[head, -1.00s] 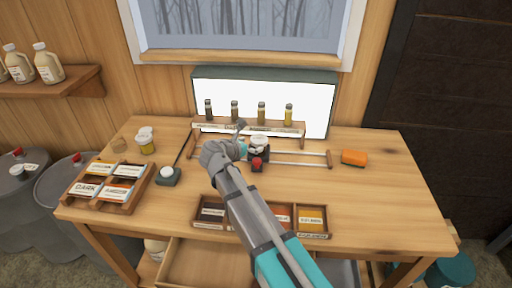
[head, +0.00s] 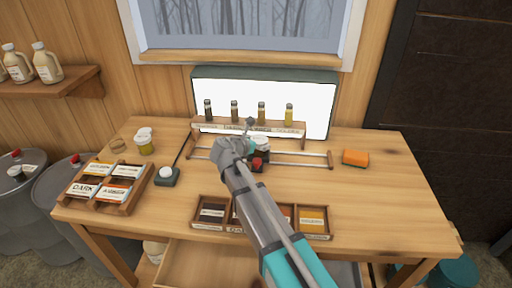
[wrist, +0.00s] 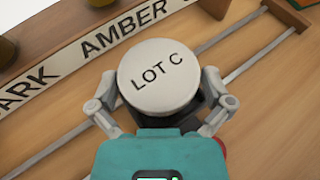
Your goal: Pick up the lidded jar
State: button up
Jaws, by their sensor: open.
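The lidded jar shows a round white lid (wrist: 160,76) marked LOT C in the wrist view. In the head view its pale top (head: 262,142) shows partly behind my wrist. My gripper (wrist: 160,85) is open, with one finger on each side of the lid's near half. I cannot tell whether the fingers touch it. The jar's body is hidden under the lid. In the head view my gripper (head: 252,147) is mostly hidden by my arm.
A wooden rack (head: 290,130) with several sample vials stands just behind the jar, before a lit panel. Metal rails (head: 300,164) run beside the jar. A red knob (head: 257,163) is close in front. An orange sponge (head: 355,157) lies right; a sectioned tray (head: 312,234) sits in front.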

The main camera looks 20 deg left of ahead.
jog(key=c, duration=1)
jog(key=shift+r, duration=0.15)
jog(key=shift+r+p, duration=0.95)
jog(key=shift+p, duration=0.2)
jog(key=s+a+r+p, duration=0.2)
jog(key=s+r+p, duration=0.8)
jog(key=s, duration=0.3)
jog(key=shift+s+a+r+p, duration=0.3)
jog(key=shift+s+r+p, duration=0.05)
jog(key=shift+r+p, duration=0.05)
